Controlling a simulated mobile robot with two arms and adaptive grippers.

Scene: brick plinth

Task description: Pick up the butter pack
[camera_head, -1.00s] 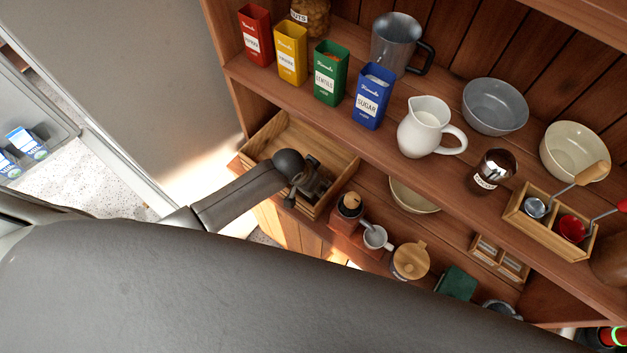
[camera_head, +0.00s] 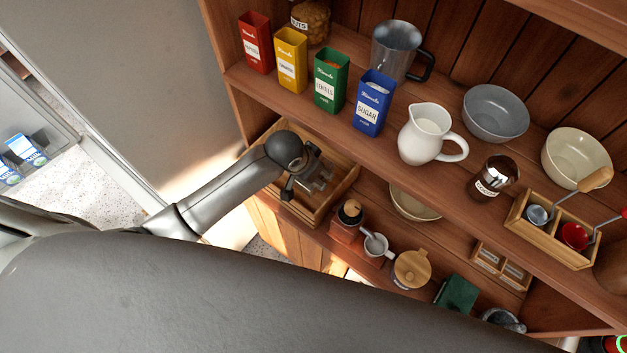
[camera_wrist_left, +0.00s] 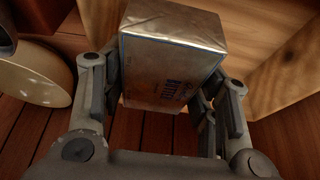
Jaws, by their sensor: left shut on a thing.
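The butter pack (camera_wrist_left: 170,45) is a silvery foil-wrapped block with blue lettering in the left wrist view. My left gripper (camera_wrist_left: 160,92) is shut on it, with one finger against each side. In the head view my left gripper (camera_head: 315,181) is over the open wooden tray (camera_head: 338,192) at the left end of the lower shelf. The pack cannot be made out there, hidden by the gripper. My right gripper is not in view.
A wooden wall (camera_wrist_left: 268,62) stands close right of the pack, and a pale bowl (camera_wrist_left: 32,78) is at left. The upper shelf holds tins, such as the blue sugar tin (camera_head: 372,103), and a white jug (camera_head: 425,134). A grinder (camera_head: 347,222) stands near the tray.

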